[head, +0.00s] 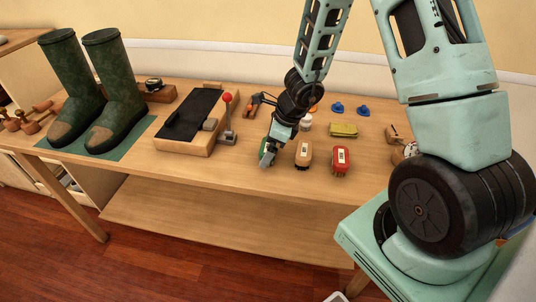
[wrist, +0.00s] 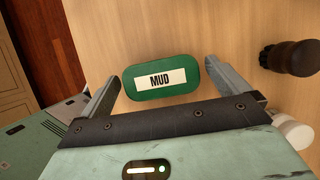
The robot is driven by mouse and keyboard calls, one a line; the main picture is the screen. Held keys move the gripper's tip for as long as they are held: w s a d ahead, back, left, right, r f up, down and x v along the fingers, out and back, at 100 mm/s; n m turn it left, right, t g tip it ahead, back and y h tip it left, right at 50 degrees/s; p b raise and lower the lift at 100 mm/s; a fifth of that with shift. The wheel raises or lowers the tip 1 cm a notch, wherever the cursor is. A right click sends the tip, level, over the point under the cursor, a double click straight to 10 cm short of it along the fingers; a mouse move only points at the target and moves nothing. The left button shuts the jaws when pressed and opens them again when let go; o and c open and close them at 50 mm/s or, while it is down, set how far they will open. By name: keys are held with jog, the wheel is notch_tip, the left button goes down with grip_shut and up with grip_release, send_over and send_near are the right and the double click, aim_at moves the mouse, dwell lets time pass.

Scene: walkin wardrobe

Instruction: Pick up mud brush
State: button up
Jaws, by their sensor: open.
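The mud brush, with a green top and a white label reading MUD (wrist: 160,78), lies on the wooden bench. In the wrist view my gripper (wrist: 163,73) is open, with one finger on either side of the brush and a visible gap to each. The brush is not held. In the head view my gripper (head: 268,157) reaches down to the bench and hides most of the brush; only a bit of green shows there.
A tan brush (head: 303,153) and a red brush (head: 341,160) stand just right of my gripper. A boot-cleaning board (head: 190,122) with a red-knobbed lever (head: 227,115) is to the left, and green boots (head: 118,90) stand further left. A dark brown object (wrist: 290,57) lies right in the wrist view.

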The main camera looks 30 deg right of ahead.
aim_at(268, 146)
jog(key=shift+w+a+f, duration=0.15)
jog(key=shift+f, duration=0.35)
jog(key=c, duration=1)
jog(key=shift+o, duration=0.2)
notch_tip(268, 146, up, 10)
jog(key=p, duration=0.5)
jog(key=shift+p, duration=0.3)
